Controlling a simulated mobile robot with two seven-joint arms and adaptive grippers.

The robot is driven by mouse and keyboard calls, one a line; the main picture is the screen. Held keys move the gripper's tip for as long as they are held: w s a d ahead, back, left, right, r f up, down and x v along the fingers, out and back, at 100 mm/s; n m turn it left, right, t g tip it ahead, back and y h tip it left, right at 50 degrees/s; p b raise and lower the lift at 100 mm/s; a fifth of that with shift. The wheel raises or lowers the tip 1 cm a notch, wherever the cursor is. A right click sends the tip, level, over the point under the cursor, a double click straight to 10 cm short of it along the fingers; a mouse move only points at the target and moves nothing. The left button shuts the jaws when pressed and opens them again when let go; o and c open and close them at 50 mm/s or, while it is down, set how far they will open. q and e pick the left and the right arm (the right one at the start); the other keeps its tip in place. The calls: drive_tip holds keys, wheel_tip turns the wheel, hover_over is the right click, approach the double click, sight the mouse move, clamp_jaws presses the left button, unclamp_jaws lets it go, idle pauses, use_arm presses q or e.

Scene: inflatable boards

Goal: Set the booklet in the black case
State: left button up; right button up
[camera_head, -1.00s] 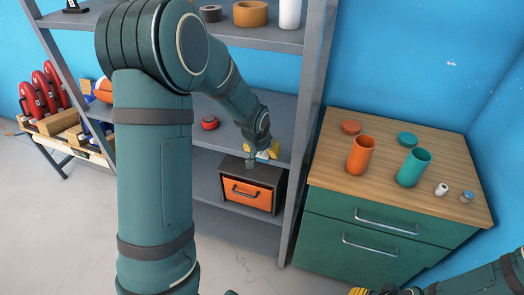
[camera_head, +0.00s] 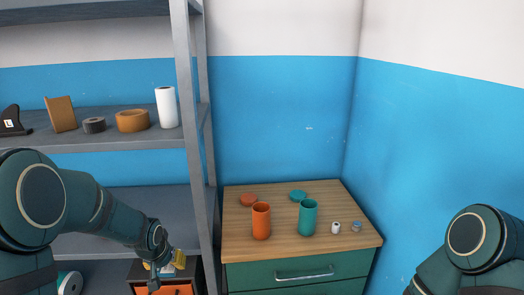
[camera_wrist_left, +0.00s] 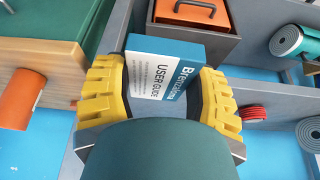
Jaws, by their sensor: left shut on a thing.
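The booklet (camera_wrist_left: 165,65), a blue-and-white "User guide", is shut between the yellow-padded fingers of my left gripper (camera_wrist_left: 160,95) in the left wrist view. In the head view this gripper (camera_head: 170,267) is at the lower left, in front of the shelf rack, and the booklet is too small there to make out well. A dark case with an orange front (camera_head: 178,290) is just below the gripper, cut by the frame's bottom edge. In the wrist view the dark case (camera_wrist_left: 198,42) is beyond the booklet, apparently apart from it. My right gripper is out of view.
A wood-topped green cabinet (camera_head: 300,272) stands right of the rack, with an orange cup (camera_head: 261,222), a teal cup (camera_head: 308,218), lids and small containers. The rack's grey upright (camera_head: 190,130) is close to my left gripper. Tape rolls (camera_head: 132,120) sit on the upper shelf.

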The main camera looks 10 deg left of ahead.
use_arm(q)
drive_tip(key=s+d+m, duration=0.2)
drive_tip(key=s+d, duration=0.3)
drive_tip(key=d, duration=0.8)
drive_tip(key=s+f, duration=0.4)
drive_tip(key=f, duration=0.2)
drive_tip(key=shift+s+d+h, duration=0.3)
drive_tip(key=shift+s+d, duration=0.1)
drive_tip(key=shift+d, duration=0.05)
drive_tip(key=shift+w+f, duration=0.1)
drive_tip(key=shift+w, duration=0.05)
